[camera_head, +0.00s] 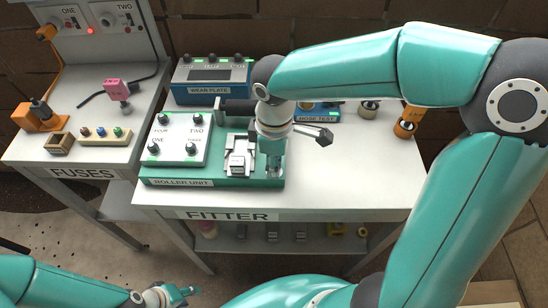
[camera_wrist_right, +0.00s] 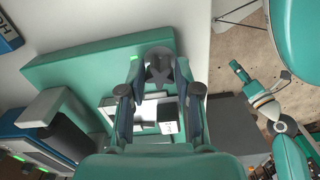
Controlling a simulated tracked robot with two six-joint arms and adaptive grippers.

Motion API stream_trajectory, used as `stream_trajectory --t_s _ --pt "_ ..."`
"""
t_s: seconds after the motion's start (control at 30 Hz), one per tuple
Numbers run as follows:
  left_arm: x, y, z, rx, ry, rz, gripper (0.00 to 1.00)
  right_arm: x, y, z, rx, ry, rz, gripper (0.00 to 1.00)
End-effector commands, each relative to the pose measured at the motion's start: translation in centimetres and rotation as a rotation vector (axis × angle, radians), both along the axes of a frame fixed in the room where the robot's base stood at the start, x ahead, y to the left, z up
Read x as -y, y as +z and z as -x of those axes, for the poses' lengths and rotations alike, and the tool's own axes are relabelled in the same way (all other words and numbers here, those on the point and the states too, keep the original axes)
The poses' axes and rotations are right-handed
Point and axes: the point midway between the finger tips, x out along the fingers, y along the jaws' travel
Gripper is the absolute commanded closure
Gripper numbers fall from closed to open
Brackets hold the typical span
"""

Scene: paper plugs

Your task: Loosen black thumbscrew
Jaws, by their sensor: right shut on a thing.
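The black thumbscrew (camera_wrist_right: 158,68) is a dark knob with a star-shaped top in the right wrist view, on the green roller unit (camera_wrist_right: 95,58). My right gripper (camera_wrist_right: 160,62) points down with its two fingers closed around the knob, one on each side. In the head view my right gripper (camera_head: 273,168) is at the right end of the roller unit (camera_head: 215,182), and the thumbscrew is hidden there. My left gripper (camera_head: 186,292) hangs low at the bottom left, away from the table; its jaw state is too small to tell.
A silver roller block (camera_head: 238,160) sits just left of my right gripper. A white knob panel (camera_head: 180,138) stands further left, with the blue wear plate box (camera_head: 212,80) behind.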

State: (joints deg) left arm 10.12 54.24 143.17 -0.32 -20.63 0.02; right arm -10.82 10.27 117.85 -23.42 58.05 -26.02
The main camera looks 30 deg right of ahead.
Motion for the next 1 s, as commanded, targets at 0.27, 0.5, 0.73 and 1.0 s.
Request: stream_trajectory --t_s 0.27,0.5,0.73,1.0 --pt "0.0 2.1 0.0 0.000 0.000 0.000 0.60 0.0 0.3 0.0 -0.001 0.437 -0.001 1.00" --pt "0.0 3.5 0.0 0.000 0.000 0.000 0.60 0.0 0.3 0.0 -0.001 0.760 -0.002 1.00" --pt "0.0 4.9 0.0 0.000 0.000 0.000 0.60 0.0 0.3 0.0 -0.001 1.028 -0.002 1.00" --pt "0.0 6.5 0.0 0.000 0.000 0.000 0.60 -0.1 0.3 0.0 -0.001 1.297 -0.003 1.00"
